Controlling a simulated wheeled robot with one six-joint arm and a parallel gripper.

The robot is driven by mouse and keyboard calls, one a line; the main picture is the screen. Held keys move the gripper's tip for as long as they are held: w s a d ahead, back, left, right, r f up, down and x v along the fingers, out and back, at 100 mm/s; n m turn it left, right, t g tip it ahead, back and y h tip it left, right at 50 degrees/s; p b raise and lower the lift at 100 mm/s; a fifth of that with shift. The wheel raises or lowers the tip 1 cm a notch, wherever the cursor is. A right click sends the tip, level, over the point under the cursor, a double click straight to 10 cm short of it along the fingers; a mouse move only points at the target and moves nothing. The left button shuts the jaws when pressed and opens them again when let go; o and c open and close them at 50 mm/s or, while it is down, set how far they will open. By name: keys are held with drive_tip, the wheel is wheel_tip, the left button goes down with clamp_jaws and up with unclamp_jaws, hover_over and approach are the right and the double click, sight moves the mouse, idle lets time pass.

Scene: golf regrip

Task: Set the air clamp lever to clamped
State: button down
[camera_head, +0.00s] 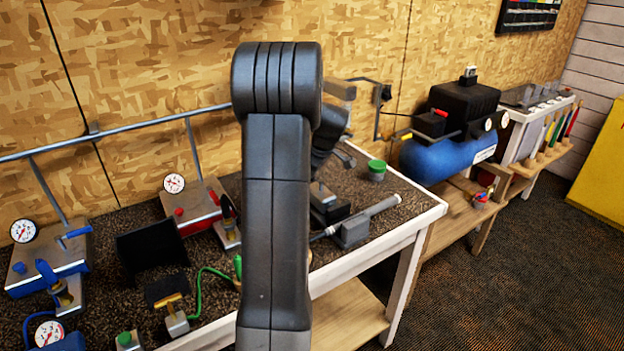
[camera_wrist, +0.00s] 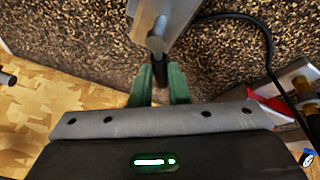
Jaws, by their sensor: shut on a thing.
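In the wrist view, the two green fingers of my gripper (camera_wrist: 159,88) are shut on a slim dark lever (camera_wrist: 158,66). The lever's far end meets a pale grey metal piece (camera_wrist: 168,18) at the top of the picture. The part of the lever deepest between the fingers is hidden. No label shows, so I cannot tell whether the lever stands at clamped. In the head view, my own arm covers the middle of the bench, and the fingers and the held lever are hidden behind it.
The dark-topped bench (camera_head: 416,202) carries a blue gauge unit (camera_head: 46,262), a red-levered gauge unit (camera_head: 190,207), a green-lidded pot (camera_head: 376,168) and a grey cylinder (camera_head: 372,215). A blue compressor (camera_head: 440,158) stands farther right. A black hose (camera_wrist: 268,48) curves right of my gripper.

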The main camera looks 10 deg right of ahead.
drive_tip(key=shift+s+n+g+y+b, duration=0.55)
drive_tip(key=shift+n+g+b, duration=0.1)
drive_tip(key=shift+n, duration=1.45)
drive_tip(key=shift+s+n+g+y+b, duration=0.55)
drive_tip(key=shift+n+g, duration=0.15)
drive_tip(key=shift+n, duration=1.4)
drive_tip(key=shift+s+n+g+y+b, duration=0.55)
drive_tip(key=shift+n+g, duration=0.1)
drive_tip(key=shift+n, duration=1.45)
drive_tip(key=c, duration=1.4)
unclamp_jaws()
drive_tip(key=v, duration=1.4)
drive_tip(key=shift+w+a, duration=0.1)
drive_tip(key=shift+f, duration=0.1)
